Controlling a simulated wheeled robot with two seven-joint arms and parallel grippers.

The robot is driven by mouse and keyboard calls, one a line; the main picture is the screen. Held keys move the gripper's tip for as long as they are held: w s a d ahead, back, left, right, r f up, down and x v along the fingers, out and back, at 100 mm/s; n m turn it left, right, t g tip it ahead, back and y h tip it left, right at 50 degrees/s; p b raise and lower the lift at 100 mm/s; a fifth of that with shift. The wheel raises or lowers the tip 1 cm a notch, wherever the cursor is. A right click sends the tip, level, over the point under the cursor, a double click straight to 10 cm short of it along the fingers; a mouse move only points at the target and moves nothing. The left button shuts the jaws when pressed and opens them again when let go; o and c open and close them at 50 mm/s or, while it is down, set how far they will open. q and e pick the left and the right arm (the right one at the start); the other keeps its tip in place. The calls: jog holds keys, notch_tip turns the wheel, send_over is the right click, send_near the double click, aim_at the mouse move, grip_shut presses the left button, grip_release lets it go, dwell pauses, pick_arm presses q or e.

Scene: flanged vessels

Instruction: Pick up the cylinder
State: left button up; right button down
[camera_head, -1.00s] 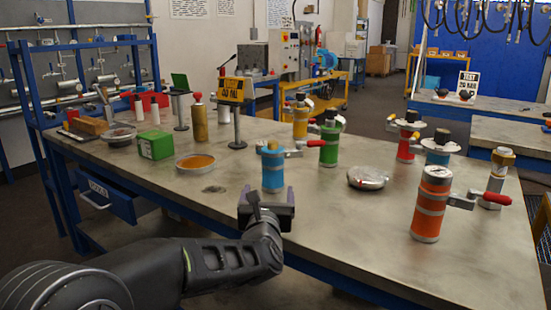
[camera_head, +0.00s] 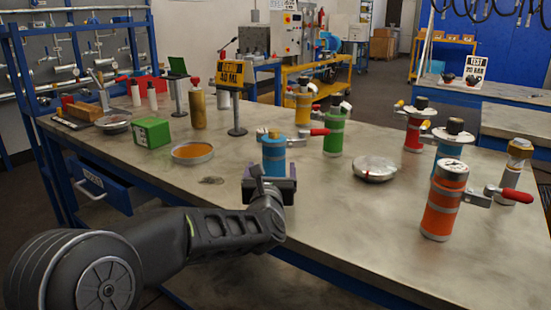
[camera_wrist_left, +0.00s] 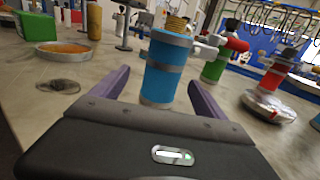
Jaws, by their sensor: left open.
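Several coloured flanged cylinders stand on the workbench; the task does not say which one. A blue cylinder (camera_head: 274,158) with a grey band, brass top and red-handled side valve stands upright nearest my left gripper. My left gripper (camera_head: 270,172) is open, low over the bench at the blue cylinder, and hides its lower part in the head view. In the left wrist view the blue cylinder (camera_wrist_left: 166,70) appears between the two purple fingers, with a gap on each side. Whether the fingertips reach past it I cannot tell. My right gripper is not in view.
A green cylinder (camera_head: 333,135) stands just behind to the right, and an orange cylinder (camera_head: 441,210) farther right. A shallow metal dish (camera_head: 374,169) lies between them. An amber dish (camera_head: 192,152) and green box (camera_head: 152,132) are left. The front bench middle is clear.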

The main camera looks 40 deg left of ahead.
pick_arm(q)
jog(key=shift+d+x, duration=0.25)
jog(key=shift+x, duration=2.35)
jog(key=shift+w, duration=0.1)
jog(key=shift+c, duration=0.2)
grip_shut()
jog(key=shift+r, duration=0.15)
